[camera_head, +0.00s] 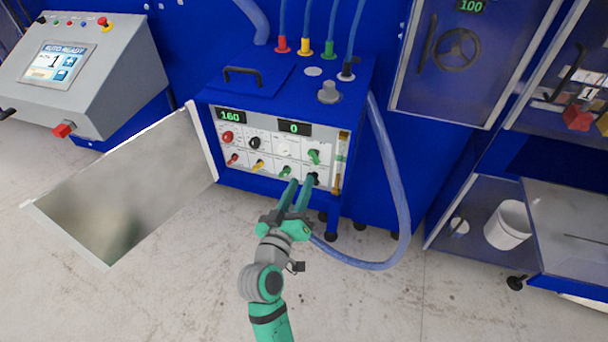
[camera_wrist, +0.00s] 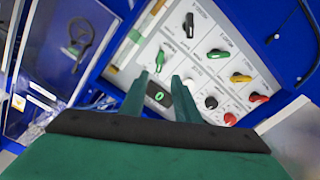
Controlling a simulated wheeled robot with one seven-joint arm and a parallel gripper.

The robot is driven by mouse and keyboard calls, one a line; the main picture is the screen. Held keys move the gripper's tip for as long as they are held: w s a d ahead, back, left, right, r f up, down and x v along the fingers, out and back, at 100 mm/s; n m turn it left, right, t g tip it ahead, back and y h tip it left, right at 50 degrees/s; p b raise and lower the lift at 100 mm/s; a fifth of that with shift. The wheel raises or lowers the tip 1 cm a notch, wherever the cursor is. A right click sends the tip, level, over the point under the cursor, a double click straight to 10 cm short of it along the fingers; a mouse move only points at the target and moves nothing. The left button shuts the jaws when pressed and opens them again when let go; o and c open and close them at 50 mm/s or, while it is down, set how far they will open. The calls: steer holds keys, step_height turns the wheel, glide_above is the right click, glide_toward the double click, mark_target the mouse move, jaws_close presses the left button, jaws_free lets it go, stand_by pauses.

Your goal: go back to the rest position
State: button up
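My gripper (camera_head: 302,182) is in front of the lower right part of the foam machine's control panel (camera_head: 268,149). Its two green fingers are apart, with nothing between them. In the wrist view the gripper (camera_wrist: 160,80) also shows open, its fingertips on either side of the small display reading 0 (camera_wrist: 158,95). The green upper-row knob (camera_wrist: 165,58) and the black lower-row knob (camera_wrist: 190,25) lie beyond the tips. In the head view the black knob (camera_head: 313,178) is close to the right fingertip. I cannot tell whether they touch.
The panel's door (camera_head: 130,190) stands open to the left. A blue hose (camera_head: 392,180) loops down on the right and passes behind my wrist. A grey console (camera_head: 85,75) is at the upper left. A white bucket (camera_head: 507,225) is at the right. The floor in front is clear.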

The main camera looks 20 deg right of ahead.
steer(key=shift+s+a, duration=0.35)
steer(key=shift+s, duration=0.1)
steer(key=shift+s+d, duration=0.1)
steer(key=s+a+f+n+y, duration=0.2)
steer(key=s+a+f+y, duration=0.25)
steer(key=s+f, duration=0.35)
steer(key=s+a+f+n+y, duration=0.1)
steer(key=s+a+f+y, duration=0.2)
steer(key=s+a+f, duration=0.4)
steer(key=s+a+r+m+y, duration=0.1)
steer(key=s+m+y, duration=0.1)
steer(key=s, duration=1.9)
steer(key=shift+a+r, duration=0.35)
steer(key=shift+a, duration=0.05)
